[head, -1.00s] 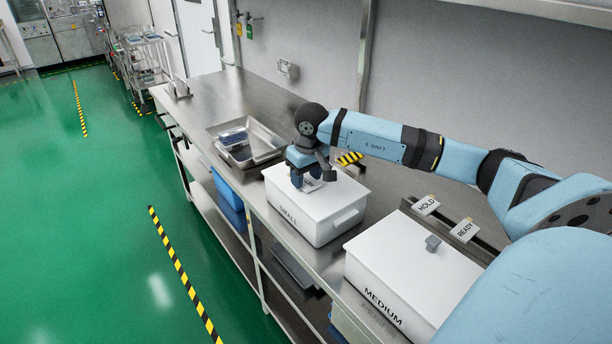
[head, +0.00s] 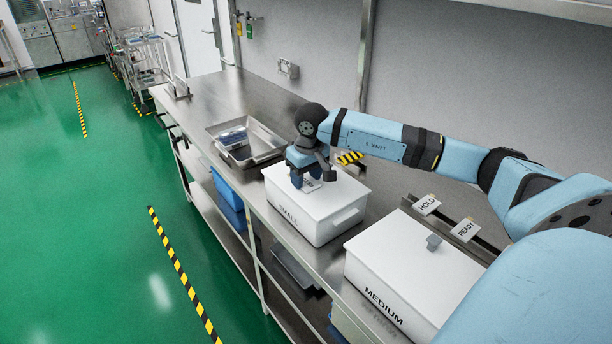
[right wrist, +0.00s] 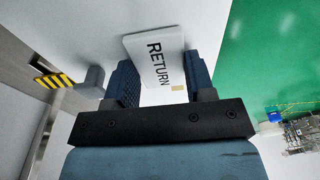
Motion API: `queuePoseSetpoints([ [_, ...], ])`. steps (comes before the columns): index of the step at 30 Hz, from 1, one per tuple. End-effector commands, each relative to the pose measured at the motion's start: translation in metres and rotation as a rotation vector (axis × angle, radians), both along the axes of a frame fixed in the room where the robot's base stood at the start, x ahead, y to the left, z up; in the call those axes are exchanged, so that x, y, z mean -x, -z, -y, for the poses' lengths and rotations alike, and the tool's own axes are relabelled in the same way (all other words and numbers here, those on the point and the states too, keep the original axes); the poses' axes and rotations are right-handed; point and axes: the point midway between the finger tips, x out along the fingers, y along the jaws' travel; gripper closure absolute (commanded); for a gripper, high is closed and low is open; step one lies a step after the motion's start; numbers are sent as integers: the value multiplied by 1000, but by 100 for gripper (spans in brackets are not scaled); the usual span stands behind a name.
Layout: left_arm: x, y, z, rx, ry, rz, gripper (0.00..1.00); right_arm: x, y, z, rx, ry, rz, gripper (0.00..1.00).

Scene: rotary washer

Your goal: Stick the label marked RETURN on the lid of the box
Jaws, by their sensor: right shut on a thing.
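The RETURN label (right wrist: 158,62) is a small white card with black letters and a small tan patch near one edge. It sits between the two fingers of my right gripper (right wrist: 160,72), which is shut on it. In the head view my right gripper (head: 306,180) is low over the lid (head: 328,192) of the white box marked SMALL (head: 318,227), and the label partly shows below it. The wrist view has the label close over the white lid surface; I cannot tell whether they touch. My left gripper is not in view.
A white box marked MEDIUM (head: 392,283) with a grey knob stands at the near right. HOLD (head: 427,204) and READY (head: 466,229) cards stand on a rail behind it. A metal tray (head: 262,155) holding items lies beyond the small box. The far bench is mostly clear.

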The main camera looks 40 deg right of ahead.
Motion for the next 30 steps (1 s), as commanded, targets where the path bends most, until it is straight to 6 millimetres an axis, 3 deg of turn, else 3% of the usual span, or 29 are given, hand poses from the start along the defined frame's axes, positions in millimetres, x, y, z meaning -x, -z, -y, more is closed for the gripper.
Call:
queuePoseSetpoints([
  [14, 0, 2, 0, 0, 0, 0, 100, 0, 3, 0, 0, 0, 0, 72],
  [15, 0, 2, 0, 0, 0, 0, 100, 0, 3, 0, 0, 0, 0, 46],
  [18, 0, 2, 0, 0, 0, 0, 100, 0, 3, 0, 0, 0, 0, 23],
  [30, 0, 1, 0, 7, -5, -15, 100, 0, -1, 0, 0, 0, 2, 21],
])
